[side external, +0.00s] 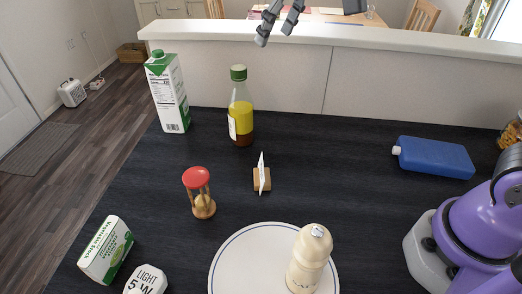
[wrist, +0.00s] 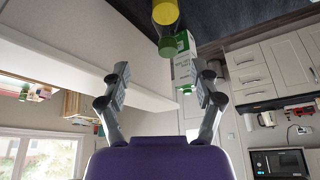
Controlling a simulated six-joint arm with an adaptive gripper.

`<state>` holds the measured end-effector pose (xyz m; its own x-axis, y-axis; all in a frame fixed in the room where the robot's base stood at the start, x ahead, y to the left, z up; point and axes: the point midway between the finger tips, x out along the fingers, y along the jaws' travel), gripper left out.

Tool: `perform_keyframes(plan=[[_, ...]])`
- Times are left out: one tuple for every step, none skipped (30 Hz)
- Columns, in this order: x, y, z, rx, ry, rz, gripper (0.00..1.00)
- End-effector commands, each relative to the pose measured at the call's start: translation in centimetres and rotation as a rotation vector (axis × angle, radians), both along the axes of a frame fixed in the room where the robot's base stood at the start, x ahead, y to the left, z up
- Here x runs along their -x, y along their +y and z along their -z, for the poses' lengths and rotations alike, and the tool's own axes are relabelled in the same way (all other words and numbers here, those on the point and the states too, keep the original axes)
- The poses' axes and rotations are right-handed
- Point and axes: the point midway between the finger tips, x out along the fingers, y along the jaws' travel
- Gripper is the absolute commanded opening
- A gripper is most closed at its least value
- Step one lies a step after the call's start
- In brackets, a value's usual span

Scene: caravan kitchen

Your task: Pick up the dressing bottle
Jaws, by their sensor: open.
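The dressing bottle (side external: 240,112) stands upright on the dark counter near the low back wall. It has a green cap, with yellow liquid above a brown layer. In the wrist view the bottle (wrist: 165,16) shows at the top edge, partly cut off, its green cap towards the picture's middle. My gripper (side external: 277,22) is at the top of the side view, apart from the bottle and up and to its right. In the wrist view my gripper (wrist: 165,84) has its two fingers spread wide with nothing between them.
A green and white carton (side external: 169,92) stands left of the bottle. A blue flask (side external: 434,157) lies right. The counter between bottle and flask is clear.

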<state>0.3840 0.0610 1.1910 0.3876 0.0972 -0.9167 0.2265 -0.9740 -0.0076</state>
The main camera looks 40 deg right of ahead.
Motion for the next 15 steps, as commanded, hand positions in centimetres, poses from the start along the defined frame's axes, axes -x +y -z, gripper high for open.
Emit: perform_keyframes(plan=[[-1.4,0.6,0.4,0.003,0.008,-0.017,0.73],[-2.1,0.9,0.5,0.005,0.011,-0.026,0.73],[-2.8,1.2,0.6,0.007,0.013,-0.037,0.73],[-3.2,1.4,0.7,0.009,0.014,-0.042,0.73],[-3.6,1.6,0.8,0.009,0.016,-0.047,0.73],[-3.9,1.8,1.0,0.011,0.018,-0.052,0.73],[-4.1,1.9,1.1,0.012,0.018,-0.055,0.73],[-4.3,2.0,1.3,0.012,0.019,-0.057,0.73],[-4.6,2.1,1.7,0.012,0.02,-0.059,0.73],[-4.7,2.1,2.1,0.012,0.02,-0.06,0.73],[-4.9,2.2,2.6,0.012,0.022,-0.06,0.73],[-5.1,2.2,3.3,0.012,0.021,-0.058,0.73],[-5.3,2.3,3.8,0.013,0.022,-0.059,0.73],[-5.5,2.3,4.2,0.012,0.02,-0.059,0.73],[-5.7,2.4,4.7,0.012,0.021,-0.059,0.73]])
